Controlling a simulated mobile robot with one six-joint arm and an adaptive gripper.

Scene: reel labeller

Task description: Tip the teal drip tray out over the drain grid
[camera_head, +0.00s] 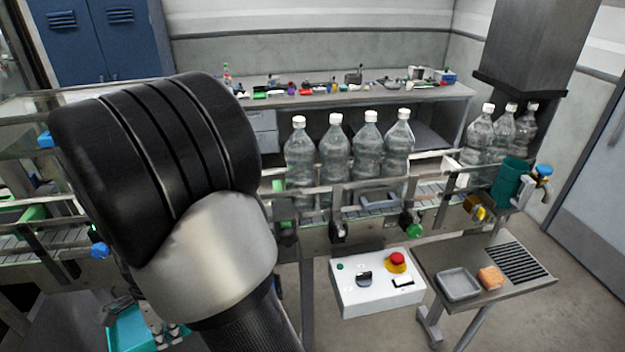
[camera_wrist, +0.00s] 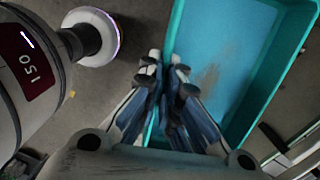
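The teal drip tray (camera_head: 127,333) is low at the left in the head view, partly hidden by my arm. In the wrist view the tray (camera_wrist: 176,32) fills the upper right. Pale blue liquid with a brownish patch covers its bottom. My gripper (camera_wrist: 165,58) is at the tray's near-left wall, its fingers close together with the teal rim between them. It also shows at the bottom of the head view (camera_head: 168,330). The drain grid (camera_head: 518,262), dark parallel slots, is set in the right part of the small metal side table (camera_head: 440,258).
A grey dish (camera_head: 459,284) and an orange sponge (camera_head: 490,277) lie left of the grid. A control box (camera_head: 378,284) with a red button stands left of that table. The conveyor with clear bottles (camera_head: 335,150) runs behind. A teal cup (camera_head: 509,180) is beyond the table.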

